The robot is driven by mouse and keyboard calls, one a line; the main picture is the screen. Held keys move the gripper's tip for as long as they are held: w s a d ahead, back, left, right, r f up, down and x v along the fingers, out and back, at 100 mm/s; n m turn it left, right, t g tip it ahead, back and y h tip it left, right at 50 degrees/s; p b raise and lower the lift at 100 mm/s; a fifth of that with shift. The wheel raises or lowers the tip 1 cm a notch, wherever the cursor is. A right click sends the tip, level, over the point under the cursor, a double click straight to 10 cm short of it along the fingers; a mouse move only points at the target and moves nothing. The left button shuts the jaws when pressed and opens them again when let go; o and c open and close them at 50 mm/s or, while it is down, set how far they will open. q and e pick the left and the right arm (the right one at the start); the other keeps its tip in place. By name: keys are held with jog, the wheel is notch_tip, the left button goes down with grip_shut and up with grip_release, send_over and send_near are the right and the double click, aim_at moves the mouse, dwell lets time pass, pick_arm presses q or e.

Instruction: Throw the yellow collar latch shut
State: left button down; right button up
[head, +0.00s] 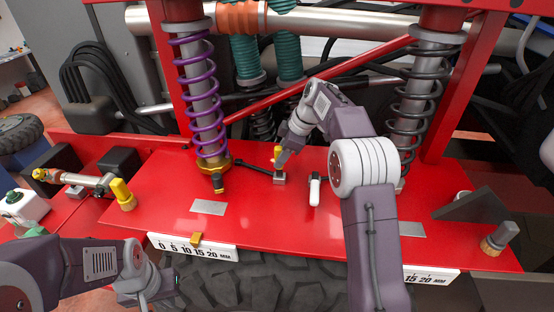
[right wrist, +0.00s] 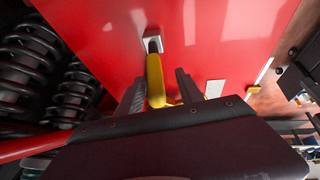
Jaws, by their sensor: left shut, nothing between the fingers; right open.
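The yellow latch handle (head: 277,153) stands up from a small grey metal block (head: 279,179) on the red deck, right of the purple-spring shock. In the right wrist view the yellow handle (right wrist: 155,80) reaches from its metal base (right wrist: 152,44) into the space between my open fingers. My right gripper (head: 283,158) is at the handle in the head view and hides part of it. In the right wrist view my right gripper (right wrist: 158,92) has one finger on each side; contact cannot be told. My left gripper (head: 172,288) is shut and empty at the lower left, in front of the deck.
The purple spring (head: 203,95) with its yellow collar (head: 214,166) stands left of the latch. A black spring (head: 412,110) stands to the right. A white-handled lever (head: 314,190) is close by on the right. The front-left deck (head: 160,200) is mostly clear.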

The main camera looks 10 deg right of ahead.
jog(key=w+f, duration=0.1)
jog(key=w+a+f+p, duration=0.1)
jog(key=w+a+f, duration=0.1)
jog(key=f, duration=0.1)
jog(key=shift+d+f, duration=0.15)
jog(key=shift+f, duration=0.1)
jog(key=shift+s+d+r, duration=0.1)
jog(key=shift+s+d, duration=0.25)
jog(key=shift+s, duration=0.3)
jog(key=shift+c, duration=1.2)
jog(key=c, duration=0.5)
grip_shut()
pick_arm(q)
jog(key=shift+w+r, duration=0.35)
jog(key=shift+r, duration=0.55)
pick_arm(e)
jog(key=shift+a+f, duration=0.1)
jog(key=shift+f, duration=0.1)
